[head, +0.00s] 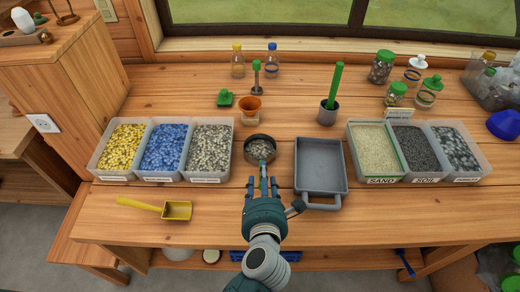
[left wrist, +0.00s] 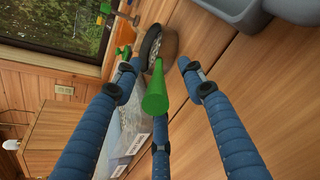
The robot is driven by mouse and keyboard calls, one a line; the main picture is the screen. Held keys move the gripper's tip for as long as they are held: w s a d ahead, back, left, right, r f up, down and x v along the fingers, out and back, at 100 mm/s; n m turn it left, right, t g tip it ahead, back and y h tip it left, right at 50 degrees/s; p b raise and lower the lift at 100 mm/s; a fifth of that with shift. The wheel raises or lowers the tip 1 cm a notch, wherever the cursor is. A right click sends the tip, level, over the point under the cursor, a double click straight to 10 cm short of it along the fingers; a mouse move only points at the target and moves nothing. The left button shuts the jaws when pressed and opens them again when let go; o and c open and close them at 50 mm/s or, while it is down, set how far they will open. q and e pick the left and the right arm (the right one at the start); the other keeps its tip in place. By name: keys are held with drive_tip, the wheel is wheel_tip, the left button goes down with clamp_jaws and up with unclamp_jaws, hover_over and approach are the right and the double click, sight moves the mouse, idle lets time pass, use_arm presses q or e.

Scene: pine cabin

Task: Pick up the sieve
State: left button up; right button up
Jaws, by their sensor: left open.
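The sieve (head: 261,147) is a round, dark-rimmed pan with a grey speckled inside, lying on the wooden bench. Its short green handle points toward me. My left gripper (head: 263,184) is open at the handle, with blue fingers on both sides of it. In the left wrist view the sieve (left wrist: 153,45) lies beyond the fingertips. Its green handle (left wrist: 156,92) stands between the open fingers (left wrist: 160,66), with a gap on each side. The fingers hide part of the handle in the head view. My right gripper is not in view.
A grey tray (head: 320,194) stands close to the right. Bins of yellow, blue and grey stones (head: 210,179) stand to the left. A yellow scoop (head: 177,210) lies at front left. A terracotta pot (head: 250,104) stands behind the sieve. Sand and soil bins (head: 382,179) are at right.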

use_arm(q)
drive_tip(key=x, duration=0.3)
drive_tip(key=shift+w+a+p, duration=0.15)
drive_tip(key=shift+w+p, duration=0.15)
drive_tip(key=shift+w, duration=0.1)
drive_tip(key=shift+w+f, duration=0.15)
drive_tip(key=shift+w, duration=0.05)
drive_tip(key=shift+s, duration=0.1)
drive_tip(key=c, duration=0.3)
clamp_jaws()
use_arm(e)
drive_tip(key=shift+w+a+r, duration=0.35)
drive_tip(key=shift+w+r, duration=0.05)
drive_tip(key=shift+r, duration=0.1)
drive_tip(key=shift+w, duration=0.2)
